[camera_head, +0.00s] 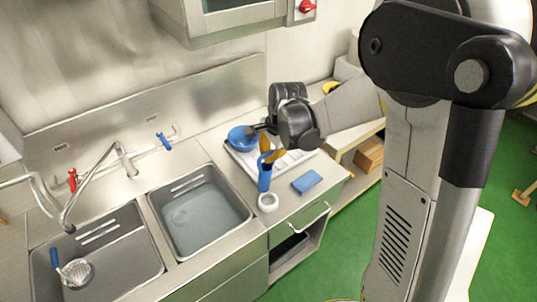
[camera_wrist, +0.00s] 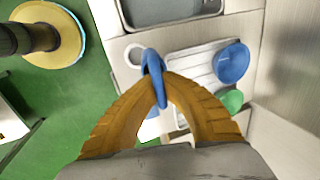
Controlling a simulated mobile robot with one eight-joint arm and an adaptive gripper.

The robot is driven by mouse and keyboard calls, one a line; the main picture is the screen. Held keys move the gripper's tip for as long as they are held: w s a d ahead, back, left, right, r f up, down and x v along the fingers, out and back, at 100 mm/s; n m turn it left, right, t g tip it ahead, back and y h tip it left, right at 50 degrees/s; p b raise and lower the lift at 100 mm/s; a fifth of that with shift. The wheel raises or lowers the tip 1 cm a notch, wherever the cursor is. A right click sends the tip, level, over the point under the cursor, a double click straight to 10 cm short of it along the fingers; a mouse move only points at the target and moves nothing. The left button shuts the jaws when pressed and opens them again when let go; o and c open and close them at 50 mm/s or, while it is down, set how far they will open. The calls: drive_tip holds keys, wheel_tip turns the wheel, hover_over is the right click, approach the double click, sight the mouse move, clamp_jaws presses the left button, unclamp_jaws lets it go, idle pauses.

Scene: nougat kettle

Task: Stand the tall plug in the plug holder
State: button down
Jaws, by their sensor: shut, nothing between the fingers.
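A tall blue piece, which looks like the tall plug (camera_head: 264,178), stands upright on the counter right of the sink. It also shows in the wrist view (camera_wrist: 152,62), overlapping my fingertips. A white ring-shaped piece, perhaps the plug holder (camera_head: 268,209), sits just in front of it in the head view and left of it in the wrist view (camera_wrist: 133,47). My gripper (camera_head: 269,152) has orange fingers, pointing down at the top of the blue piece. The blue piece's base is unclear there.
A pale ribbed tray (camera_wrist: 190,66) lies beside the blue piece, with a blue bowl (camera_head: 242,138) and a green bowl (camera_wrist: 230,101). A blue sponge-like block (camera_head: 306,181) lies at right. Two basins (camera_head: 200,210) are left; a strainer (camera_head: 76,272) is in the nearer-left one.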

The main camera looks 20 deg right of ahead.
sight(268, 168)
drive_tip(key=shift+f+b, duration=1.9)
drive_tip(key=shift+f, duration=0.45)
drive_tip(key=shift+f+b, duration=0.35)
drive_tip(key=shift+f, duration=0.05)
drive_tip(key=c, duration=1.8)
unclamp_jaws()
drive_tip(key=shift+o, duration=0.2)
drive_tip(key=v, duration=1.2)
